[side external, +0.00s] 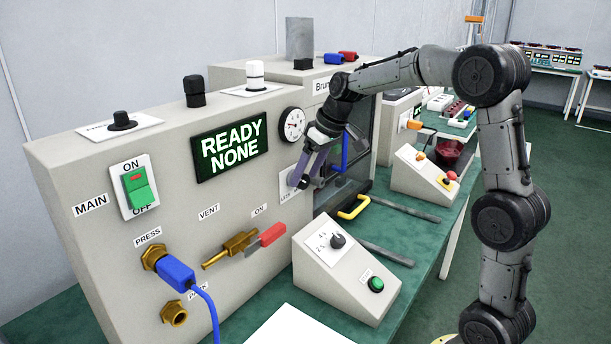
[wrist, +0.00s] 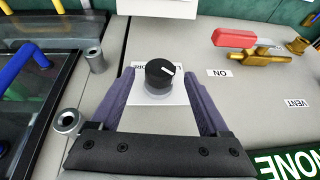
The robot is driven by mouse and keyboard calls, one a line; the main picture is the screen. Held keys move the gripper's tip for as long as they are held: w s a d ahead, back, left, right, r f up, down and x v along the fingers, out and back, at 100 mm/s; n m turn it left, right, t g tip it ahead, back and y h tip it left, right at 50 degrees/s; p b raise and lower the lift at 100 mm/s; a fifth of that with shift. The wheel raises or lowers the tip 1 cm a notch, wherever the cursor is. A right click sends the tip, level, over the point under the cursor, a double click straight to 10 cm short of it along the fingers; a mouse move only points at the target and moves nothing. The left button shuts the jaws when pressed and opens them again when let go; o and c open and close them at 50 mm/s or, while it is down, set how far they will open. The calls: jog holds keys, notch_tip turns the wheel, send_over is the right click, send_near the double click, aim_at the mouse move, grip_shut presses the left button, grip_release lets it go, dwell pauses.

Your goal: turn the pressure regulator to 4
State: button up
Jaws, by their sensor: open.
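My gripper (side external: 306,176) is at the front panel of the grey machine, below the round gauge (side external: 292,124). In the wrist view the gripper (wrist: 159,74) is open, with one purple finger on each side of a black knob (wrist: 159,74) with a white pointer line. I cannot see contact between fingers and knob.
A red-handled valve (side external: 264,240) and a blue plug (side external: 176,273) stick out left of the gripper. A sloped box (side external: 343,270) with another black knob (side external: 338,240) stands in front. A yellow handle (side external: 354,207) is close on the right. Other knobs sit on the machine's top.

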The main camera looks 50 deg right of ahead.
jog(key=shift+w+f, duration=0.2)
jog(key=shift+f, duration=0.35)
grip_shut()
